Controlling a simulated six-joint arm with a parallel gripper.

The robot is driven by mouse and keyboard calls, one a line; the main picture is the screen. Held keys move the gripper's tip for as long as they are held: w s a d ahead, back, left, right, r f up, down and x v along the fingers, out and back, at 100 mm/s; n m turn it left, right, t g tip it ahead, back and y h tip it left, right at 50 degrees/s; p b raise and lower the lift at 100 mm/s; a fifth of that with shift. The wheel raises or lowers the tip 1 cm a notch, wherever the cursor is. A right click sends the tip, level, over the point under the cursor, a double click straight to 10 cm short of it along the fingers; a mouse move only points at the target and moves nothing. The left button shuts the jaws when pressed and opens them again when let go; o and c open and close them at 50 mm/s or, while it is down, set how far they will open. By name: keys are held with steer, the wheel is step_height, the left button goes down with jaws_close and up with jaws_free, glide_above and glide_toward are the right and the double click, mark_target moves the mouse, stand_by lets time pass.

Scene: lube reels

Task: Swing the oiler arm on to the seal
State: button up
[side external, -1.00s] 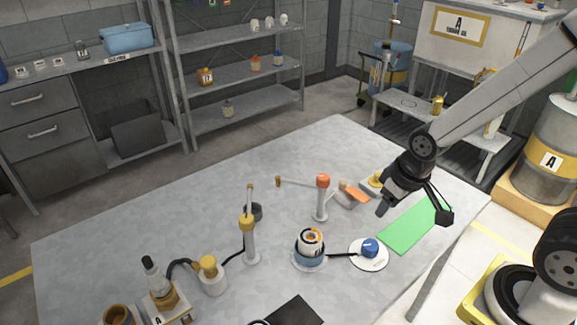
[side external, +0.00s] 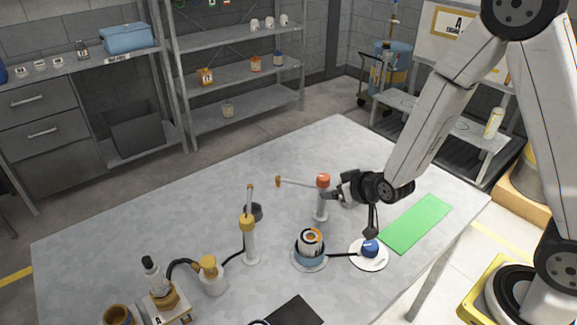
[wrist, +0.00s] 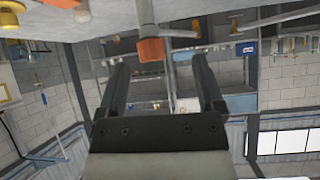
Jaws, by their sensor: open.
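An orange-capped post (side external: 321,205) stands on the table. A thin pale oiler arm (side external: 298,183) reaches left from its orange cap (side external: 323,180) to a brass tip (side external: 278,181). A yellow-capped post (side external: 249,240) has a second arm (side external: 250,199) pointing up and back by a dark cup (side external: 254,212). My gripper (side external: 336,193) is level just right of the orange cap. In the wrist view, the orange cap (wrist: 151,50) shows between the two open fingers (wrist: 160,60); I cannot tell whether they touch it. Which part is the seal is unclear; a white, orange and black ring piece (side external: 311,240) sits on a blue base.
A blue knob (side external: 370,247) on a white disc (side external: 368,260) stands in front of my gripper, joined by a black lead to the blue base. A green mat (side external: 415,224) lies at right. A yellow-topped pot (side external: 212,278) stands front left. The table's back left is clear.

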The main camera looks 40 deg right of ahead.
mark_target(320, 174)
steer(key=shift+w+d+f+t+h, duration=0.15)
steer(key=shift+w+f+t, duration=0.15)
steer(key=shift+w+t, duration=0.25)
steer(key=shift+w+d+f+t+h, duration=0.15)
steer(key=shift+w+f+t, duration=0.15)
steer(key=shift+t, duration=0.35)
steer(key=shift+w+f+m+t+h, duration=0.15)
steer(key=shift+w+m+t+h, duration=0.15)
steer(key=shift+t, duration=0.3)
steer(key=shift+s+d+f+t+h, duration=0.1)
steer(key=shift+f+t+h, duration=0.05)
steer(key=shift+t, duration=0.35)
steer(key=shift+d+f+t+h, duration=0.1)
steer(key=shift+t+h, duration=0.05)
steer(key=shift+t, duration=0.35)
steer(key=shift+s+t+h, duration=0.3)
steer(key=shift+s+t, duration=0.15)
steer(key=shift+t, duration=0.55)
steer(key=shift+w, duration=0.1)
steer(key=shift+w+d, duration=0.25)
steer(key=shift+w, duration=1)
steer(key=shift+w+d, duration=0.2)
steer(key=shift+w, duration=1.05)
steer(key=shift+w+d, duration=0.25)
steer(key=shift+w, duration=1)
jaws_close()
